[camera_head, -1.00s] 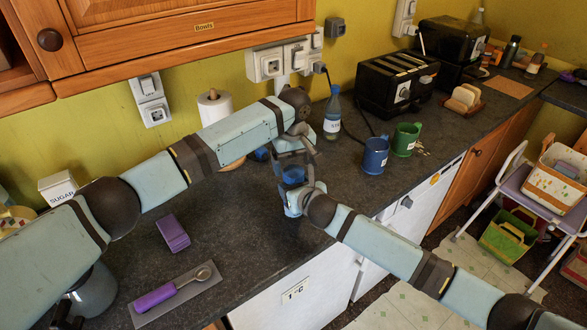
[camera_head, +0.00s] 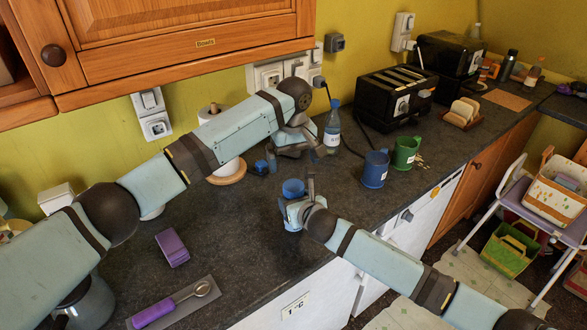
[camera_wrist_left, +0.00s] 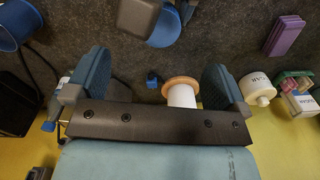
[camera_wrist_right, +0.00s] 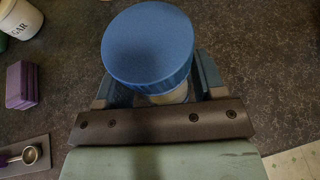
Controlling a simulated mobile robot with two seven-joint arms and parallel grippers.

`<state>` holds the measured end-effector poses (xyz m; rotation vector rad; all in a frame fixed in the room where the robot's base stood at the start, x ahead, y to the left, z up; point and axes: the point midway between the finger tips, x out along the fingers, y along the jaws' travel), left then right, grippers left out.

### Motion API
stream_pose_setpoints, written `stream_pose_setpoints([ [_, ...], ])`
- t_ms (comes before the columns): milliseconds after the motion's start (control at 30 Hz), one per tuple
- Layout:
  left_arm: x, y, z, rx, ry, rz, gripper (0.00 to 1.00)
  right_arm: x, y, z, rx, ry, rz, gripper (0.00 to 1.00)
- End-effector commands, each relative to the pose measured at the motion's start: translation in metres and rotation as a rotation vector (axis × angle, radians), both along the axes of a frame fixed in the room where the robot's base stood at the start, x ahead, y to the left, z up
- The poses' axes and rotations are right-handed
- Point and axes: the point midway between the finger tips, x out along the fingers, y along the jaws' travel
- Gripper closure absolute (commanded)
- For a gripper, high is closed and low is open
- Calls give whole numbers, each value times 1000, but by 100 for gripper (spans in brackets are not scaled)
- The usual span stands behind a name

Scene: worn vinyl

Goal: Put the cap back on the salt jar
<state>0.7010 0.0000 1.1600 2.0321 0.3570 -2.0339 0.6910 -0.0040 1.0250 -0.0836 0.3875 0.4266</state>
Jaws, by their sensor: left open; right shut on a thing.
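The salt jar (camera_wrist_right: 170,97) is held upright in my right gripper (camera_head: 298,207), near the front edge of the counter. Only a pale strip of the jar shows in the right wrist view; its label is hidden. The round blue cap (camera_wrist_right: 150,45) sits on top of the jar and looks about level; it also shows in the head view (camera_head: 293,187). I cannot tell how tightly it is on. My left gripper (camera_head: 296,150) is open and empty, behind and above the jar, apart from the cap. Its spread fingers show in the left wrist view (camera_wrist_left: 155,78).
A paper towel roll (camera_head: 226,165), a small blue item (camera_head: 261,166) and a bottle (camera_head: 332,128) stand near my left gripper. Blue (camera_head: 374,169) and green (camera_head: 405,152) mugs stand to the right. A purple block (camera_head: 172,248) lies left, with clear counter between it and the jar.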

Motion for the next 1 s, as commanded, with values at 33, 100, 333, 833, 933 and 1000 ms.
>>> stream_pose_setpoints([
  [33, 0, -1, 13, -2, -3, -2, 0, 0, 0, 0, 0, 0, 0, 100],
  [100, 0, -1, 29, -2, -3, -2, 0, 0, 0, 0, 0, 0, 0, 100],
  [333, 0, -1, 69, -1, -3, -1, 0, 0, 0, 0, 0, 0, 0, 100],
  [833, 0, 0, 84, 0, -1, -1, 0, 0, 0, 0, 0, 0, 0, 32],
  [933, 0, 0, 84, 0, -1, -1, 0, 0, 0, 0, 0, 0, 0, 9],
  [1000, 0, 0, 84, 0, -1, -1, 0, 0, 0, 0, 0, 0, 0, 7],
])
